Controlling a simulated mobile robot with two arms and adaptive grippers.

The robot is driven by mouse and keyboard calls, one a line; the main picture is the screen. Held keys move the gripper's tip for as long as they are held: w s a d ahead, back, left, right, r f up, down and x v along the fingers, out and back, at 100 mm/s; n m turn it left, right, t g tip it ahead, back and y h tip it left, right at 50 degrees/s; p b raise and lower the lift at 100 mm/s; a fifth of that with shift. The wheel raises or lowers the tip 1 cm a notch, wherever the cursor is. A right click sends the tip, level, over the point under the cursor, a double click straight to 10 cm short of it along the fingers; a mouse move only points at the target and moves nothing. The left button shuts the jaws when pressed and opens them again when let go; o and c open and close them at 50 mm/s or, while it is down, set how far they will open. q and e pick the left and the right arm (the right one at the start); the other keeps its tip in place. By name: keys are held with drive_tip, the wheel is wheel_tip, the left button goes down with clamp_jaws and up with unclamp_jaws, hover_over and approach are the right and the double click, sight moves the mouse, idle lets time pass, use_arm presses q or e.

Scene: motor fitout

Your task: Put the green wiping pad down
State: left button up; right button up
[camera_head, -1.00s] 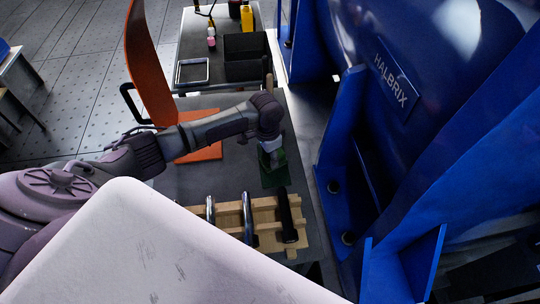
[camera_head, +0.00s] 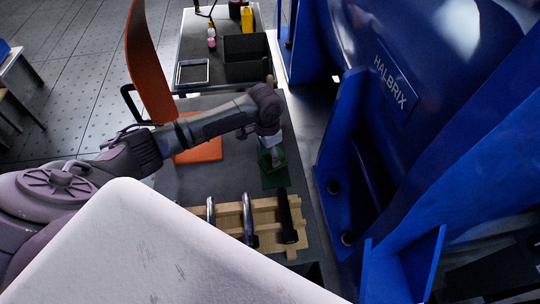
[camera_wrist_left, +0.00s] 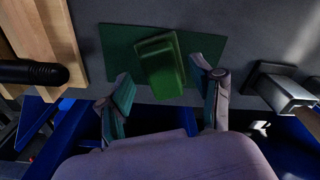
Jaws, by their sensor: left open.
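The green wiping pad (camera_wrist_left: 162,65) is a bright green block lying on a flat dark green mat (camera_wrist_left: 120,42), turned a little against the mat's edges. My left gripper (camera_wrist_left: 163,92) is open, its two fingers apart on either side of the pad's near end, with no visible grip on it. In the head view the left gripper (camera_head: 270,150) is over the mat (camera_head: 274,181), at the right side of the dark table; it largely hides the pad there. My right gripper is not in view.
A wooden rack (camera_head: 231,224) with several bar-like tools stands nearer on the table. An orange sheet (camera_head: 204,151) lies left of the mat. A black bin (camera_head: 246,70) stands farther back. The large blue motor (camera_head: 440,110) stands close on the right.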

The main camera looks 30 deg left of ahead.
sight(268, 158)
use_arm(q)
wheel_tip(268, 158, up, 9)
drive_tip(key=shift+s+a+r+p, duration=0.15)
drive_tip(key=shift+s+r+p, duration=0.1)
drive_tip(key=shift+p, duration=0.15)
drive_tip(key=shift+f, duration=0.1)
